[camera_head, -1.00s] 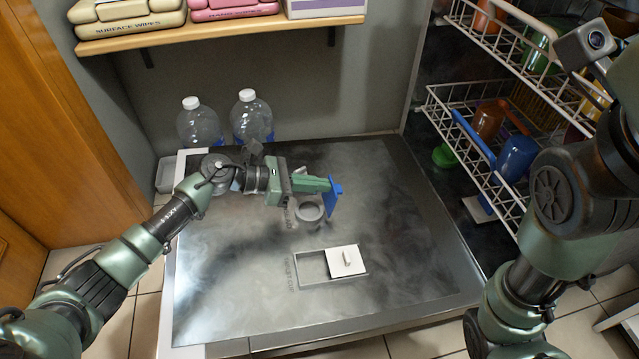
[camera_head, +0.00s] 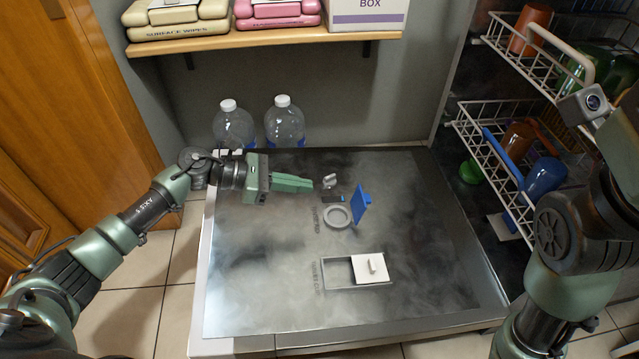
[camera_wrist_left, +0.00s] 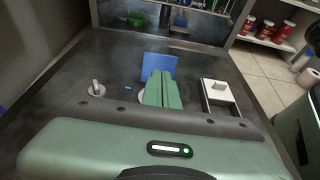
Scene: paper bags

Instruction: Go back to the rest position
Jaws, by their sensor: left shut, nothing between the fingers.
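My left gripper (camera_head: 312,184) is shut and empty, held above the open dishwasher door (camera_head: 270,285). It points right, with a gap to the raised blue cap (camera_head: 361,204). The cap stands tilted open beside a round grey opening (camera_head: 337,216). In the left wrist view the shut green fingers (camera_wrist_left: 163,78) overlap the blue cap (camera_wrist_left: 157,65) and part of the round opening. A white sliding lid (camera_head: 371,267) covers the right part of a rectangular compartment; its left part is open. My right arm shows at the right, but its fingers are out of view.
Two water bottles (camera_head: 284,122) stand behind the door. A wooden shelf (camera_head: 270,39) with wipe packs and a box is above. Dishwasher racks (camera_head: 500,160) with cups stand at the right, close to my right arm. Tiled floor lies to the left.

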